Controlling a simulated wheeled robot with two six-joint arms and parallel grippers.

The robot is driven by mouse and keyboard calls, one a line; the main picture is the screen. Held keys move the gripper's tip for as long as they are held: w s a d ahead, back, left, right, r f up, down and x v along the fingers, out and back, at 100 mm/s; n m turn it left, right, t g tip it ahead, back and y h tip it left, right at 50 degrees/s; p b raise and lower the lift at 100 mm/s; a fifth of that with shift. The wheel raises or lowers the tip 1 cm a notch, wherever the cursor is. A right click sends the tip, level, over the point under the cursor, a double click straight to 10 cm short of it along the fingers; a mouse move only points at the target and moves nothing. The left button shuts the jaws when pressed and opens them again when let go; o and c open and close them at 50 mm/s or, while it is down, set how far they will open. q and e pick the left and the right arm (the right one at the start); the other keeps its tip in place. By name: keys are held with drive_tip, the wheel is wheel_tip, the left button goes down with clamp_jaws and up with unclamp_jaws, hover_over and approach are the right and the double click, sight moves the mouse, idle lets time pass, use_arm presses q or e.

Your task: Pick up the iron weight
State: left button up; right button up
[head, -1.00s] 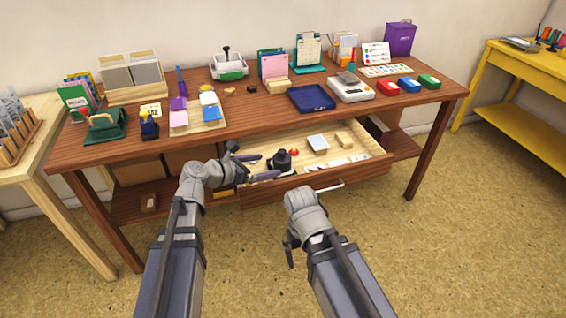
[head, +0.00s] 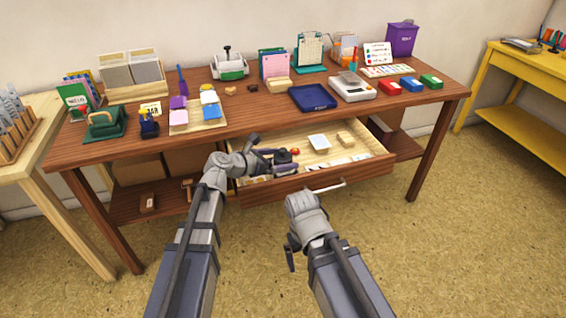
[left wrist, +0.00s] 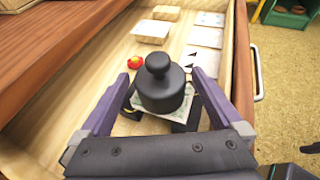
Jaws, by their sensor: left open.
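The iron weight (left wrist: 160,86) is a dark, round block with a knob on top. It stands upright in the open drawer (head: 374,165), on what looks like a patterned paper. In the head view the weight (head: 283,157) is partly hidden by my left gripper (head: 282,160). In the left wrist view my left gripper (left wrist: 160,92) is open, with one purple finger on each side of the weight. I cannot tell whether the fingers touch it. My right gripper (head: 291,252) hangs low in front of the drawer; its jaws are not clear.
The drawer also holds a small red item (left wrist: 136,62), pale blocks (left wrist: 152,31) and flat cards (left wrist: 205,37). The drawer's front wall and handle (left wrist: 259,80) lie close by. The tabletop (head: 250,119) above carries inkpads, a scale (head: 352,88) and a blue tray (head: 312,97).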

use_arm(q)
drive_tip(key=shift+w+d+f, duration=0.25)
drive_tip(key=shift+w+d, duration=0.05)
drive_tip(key=shift+d, duration=0.05)
clamp_jaws()
idle(0.6)
drive_tip(key=shift+r, duration=0.1)
